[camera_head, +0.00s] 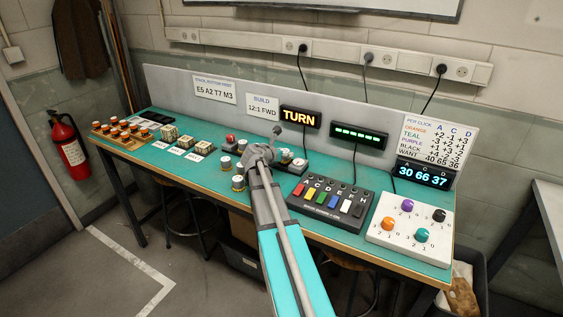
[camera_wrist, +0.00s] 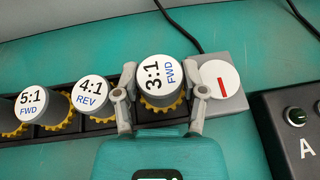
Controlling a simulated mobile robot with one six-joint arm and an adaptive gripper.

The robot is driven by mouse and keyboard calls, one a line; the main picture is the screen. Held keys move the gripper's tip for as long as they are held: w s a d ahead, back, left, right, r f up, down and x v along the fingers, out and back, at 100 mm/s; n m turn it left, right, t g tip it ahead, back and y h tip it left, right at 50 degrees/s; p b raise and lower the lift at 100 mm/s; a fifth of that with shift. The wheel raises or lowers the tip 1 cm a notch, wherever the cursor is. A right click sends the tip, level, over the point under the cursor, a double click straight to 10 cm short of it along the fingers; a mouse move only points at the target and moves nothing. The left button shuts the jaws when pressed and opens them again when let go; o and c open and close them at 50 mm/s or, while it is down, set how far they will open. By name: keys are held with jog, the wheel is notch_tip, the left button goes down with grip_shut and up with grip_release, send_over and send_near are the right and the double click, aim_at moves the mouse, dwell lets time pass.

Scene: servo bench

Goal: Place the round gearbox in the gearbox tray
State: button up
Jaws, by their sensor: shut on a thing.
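In the wrist view, a round gearbox (camera_wrist: 158,75) has a white top marked 3:1 FWD and a yellow toothed ring below. My gripper (camera_wrist: 161,96) has one finger on each side of it and is shut on it. The gearbox is over or in the right end of a long dark tray (camera_wrist: 67,144). I cannot tell whether it rests on the tray floor. Gearboxes marked 4:1 REV (camera_wrist: 90,97) and 5:1 FWD (camera_wrist: 34,106) stand to its left in the same row. In the head view, my gripper (camera_head: 262,150) is above the bench middle and partly hides this area.
A grey block with a white disc and red bar (camera_wrist: 221,80) sits close on the right of the held gearbox. In the head view, loose round parts (camera_head: 238,183) stand left of my arm. A black button panel (camera_head: 330,207) lies to the right.

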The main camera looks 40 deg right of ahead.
jog(key=shift+f+b, duration=0.4)
jog(key=shift+f, duration=0.3)
jog(key=shift+f, duration=0.1)
jog(key=o, duration=0.9)
jog(key=p+v, duration=0.2)
jog(key=v, duration=0.3)
jog(key=p+v, duration=0.2)
jog(key=v, duration=0.4)
jog(key=shift+r, duration=0.3)
jog(key=shift+s+a+r+p, duration=0.1)
jog(key=shift+a+p, duration=0.2)
jog(key=shift+a, duration=0.1)
